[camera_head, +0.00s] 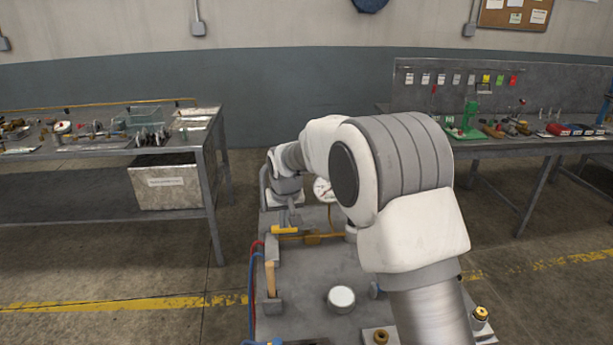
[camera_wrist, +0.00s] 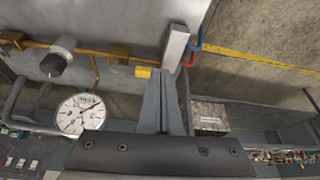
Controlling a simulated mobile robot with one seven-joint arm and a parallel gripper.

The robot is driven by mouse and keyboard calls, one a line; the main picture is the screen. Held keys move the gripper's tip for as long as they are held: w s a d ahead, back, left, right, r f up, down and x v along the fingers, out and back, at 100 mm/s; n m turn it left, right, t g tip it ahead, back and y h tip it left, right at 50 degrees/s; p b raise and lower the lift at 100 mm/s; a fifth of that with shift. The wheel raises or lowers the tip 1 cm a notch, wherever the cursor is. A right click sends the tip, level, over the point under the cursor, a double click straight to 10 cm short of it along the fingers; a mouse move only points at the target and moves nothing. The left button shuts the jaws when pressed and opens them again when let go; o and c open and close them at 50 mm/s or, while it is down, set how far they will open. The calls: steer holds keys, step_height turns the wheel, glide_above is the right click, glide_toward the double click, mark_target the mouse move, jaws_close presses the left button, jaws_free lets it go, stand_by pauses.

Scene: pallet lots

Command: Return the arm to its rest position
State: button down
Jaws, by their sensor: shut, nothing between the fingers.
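My white and grey arm reaches out from the lower right over the grey bench in the head view, bent at the elbow. My gripper (camera_head: 291,217) is at its far end, pointing down near a yellow handle (camera_head: 285,230) on the bench. In the wrist view the two fingers of my gripper (camera_wrist: 171,84) lie together with nothing held. The yellow handle (camera_wrist: 143,72) shows just left of the fingertips; I cannot tell whether they touch. A grey block (camera_wrist: 176,47) shows beyond them.
A round gauge (camera_head: 322,190) stands beside the gripper, partly hidden by my arm. The grey bench (camera_head: 310,268) carries brass pipework, a white round cap (camera_head: 341,298) and an upright post (camera_head: 270,279). Cluttered tables stand left (camera_head: 208,130) and right (camera_head: 548,146), with open floor between.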

steer(key=s+d+r+m+p, duration=0.2)
steer(key=s+d+r, duration=1.1)
steer(key=d+r, duration=0.35)
steer(key=s+d+r+p, duration=0.1)
steer(key=s+d, duration=0.3)
steer(key=s, duration=0.7)
steer(key=s+d+r+m+t+h, duration=0.1)
steer(key=s+d, duration=0.4)
steer(key=s, duration=0.6)
steer(key=shift+s+d+m+p, duration=0.2)
steer(key=shift+s+m+p, duration=0.1)
steer(key=shift+s+p, duration=0.1)
steer(key=shift+r, duration=0.1)
